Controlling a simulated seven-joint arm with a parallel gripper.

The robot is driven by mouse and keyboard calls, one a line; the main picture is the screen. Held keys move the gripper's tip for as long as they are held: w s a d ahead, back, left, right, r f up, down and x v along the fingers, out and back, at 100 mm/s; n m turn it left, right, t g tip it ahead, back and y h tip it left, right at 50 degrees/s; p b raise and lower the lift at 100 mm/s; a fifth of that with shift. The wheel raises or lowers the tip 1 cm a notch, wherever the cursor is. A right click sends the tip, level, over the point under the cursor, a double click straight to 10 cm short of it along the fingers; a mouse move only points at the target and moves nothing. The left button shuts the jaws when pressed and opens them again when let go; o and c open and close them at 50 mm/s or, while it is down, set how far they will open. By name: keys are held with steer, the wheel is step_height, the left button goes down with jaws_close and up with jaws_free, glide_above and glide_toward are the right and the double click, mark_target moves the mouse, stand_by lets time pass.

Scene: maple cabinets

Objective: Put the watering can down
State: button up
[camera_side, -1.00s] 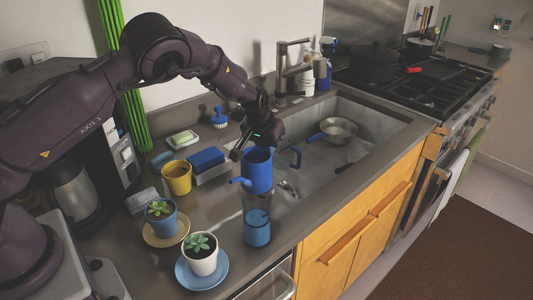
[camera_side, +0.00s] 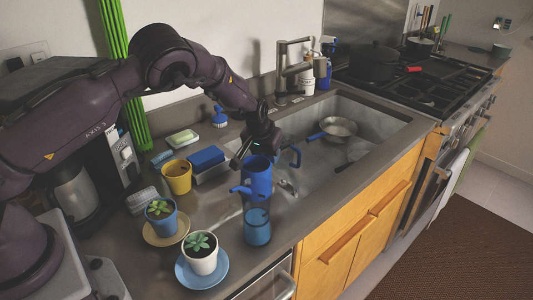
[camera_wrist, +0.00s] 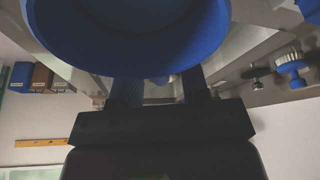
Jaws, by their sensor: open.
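The blue watering can (camera_side: 257,180) is upright at the counter's sink edge in the side view, its spout pointing left and its handle toward the sink. Its base is partly hidden behind a blue cup, so I cannot tell for sure that it touches the counter. My gripper (camera_side: 252,155) is at the can's rim from above and behind. In the wrist view, the can's large blue rim (camera_wrist: 130,60) fills the top, and my two dark fingers stand apart just beyond it. The jaws are open, with the fingertips partly hidden by the can.
A translucent blue cup (camera_side: 257,228) stands close in front of the can. Two potted succulents on saucers (camera_side: 186,279), a yellow pot (camera_side: 177,177) and a blue sponge (camera_side: 206,158) are to the left. The sink (camera_side: 375,118) with a pan (camera_side: 339,128) lies right.

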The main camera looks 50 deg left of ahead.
steer(key=v, duration=1.2)
steer(key=shift+r, duration=0.2)
steer(key=s+d+r+m+h, duration=0.2)
steer(key=s+d+r+h, duration=0.15)
steer(key=s+r, duration=1.25)
steer(key=s+d+m+t+y, duration=0.1)
steer(key=s+m, duration=0.1)
steer(key=s, duration=1.3)
steer(key=shift+s+r+t+y, duration=0.3)
steer(key=shift+s+r+y, duration=0.05)
steer(key=shift+r, duration=0.15)
